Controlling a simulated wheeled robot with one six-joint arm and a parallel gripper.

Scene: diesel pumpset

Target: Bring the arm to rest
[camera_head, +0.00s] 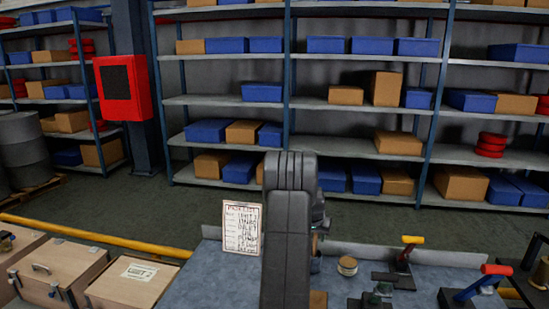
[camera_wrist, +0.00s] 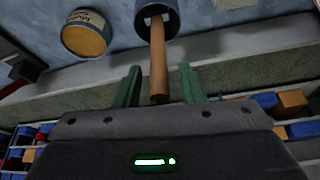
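My gripper (camera_wrist: 158,85) shows in the wrist view as two green fingers standing well apart. A wooden handle (camera_wrist: 158,65) lies between the fingers in the picture, with a gap on both sides. The handle sticks out of a dark cup (camera_wrist: 157,15) on the grey bench top. Whether the handle is at the same depth as the fingertips is hard to tell. In the head view my arm rises at the centre and hides most of my gripper and the bench behind it.
Wooden boxes (camera_head: 130,283) stand at left. Shelves line the back beyond open floor.

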